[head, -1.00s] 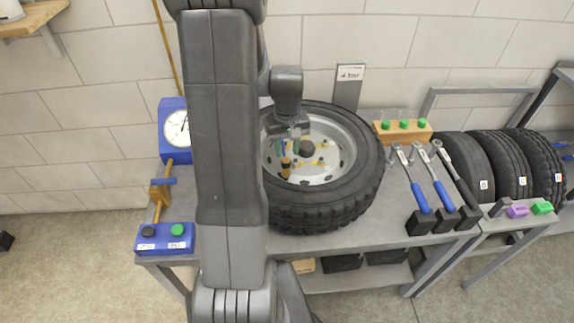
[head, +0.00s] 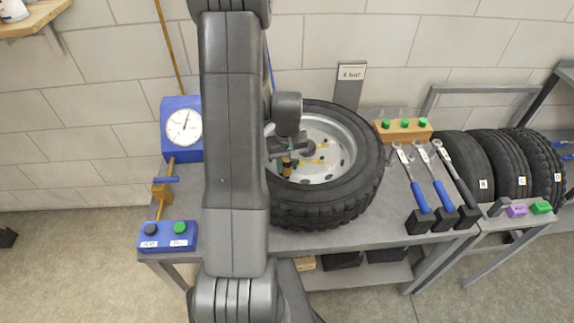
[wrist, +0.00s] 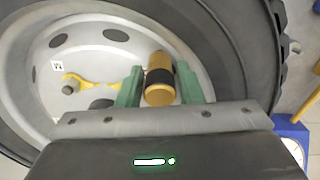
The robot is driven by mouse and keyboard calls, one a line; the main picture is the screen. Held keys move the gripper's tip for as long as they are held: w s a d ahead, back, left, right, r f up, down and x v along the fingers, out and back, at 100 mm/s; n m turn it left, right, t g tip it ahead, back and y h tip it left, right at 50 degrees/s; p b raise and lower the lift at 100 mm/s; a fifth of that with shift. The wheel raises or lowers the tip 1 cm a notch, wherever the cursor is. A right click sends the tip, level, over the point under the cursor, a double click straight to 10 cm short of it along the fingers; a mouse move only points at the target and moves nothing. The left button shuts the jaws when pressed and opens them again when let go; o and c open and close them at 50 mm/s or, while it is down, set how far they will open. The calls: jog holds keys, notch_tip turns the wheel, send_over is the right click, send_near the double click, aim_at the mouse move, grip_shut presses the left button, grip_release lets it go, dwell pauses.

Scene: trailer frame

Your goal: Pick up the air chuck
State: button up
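The thing I take for the air chuck is a brass-coloured cylinder with a black band (head: 287,165). It shows in the head view at the left part of the wheel's rim and in the wrist view (wrist: 160,80), over the silver rim. My gripper (wrist: 160,80) has its two green fingers on either side of the cylinder, with narrow gaps visible. The gripper looks open around it. In the head view my gripper (head: 280,150) is partly hidden by my arm. What supports the cylinder is hard to see.
A wheel with a black tyre (head: 330,210) lies on the grey bench (head: 380,244). A blue gauge (head: 183,126) and a blue button box (head: 167,236) are at left. Blue-handled wrenches (head: 419,195) stand at right, before a wooden block with green pieces (head: 402,131). More tyres (head: 497,160) stand farther right.

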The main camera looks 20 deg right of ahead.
grip_shut()
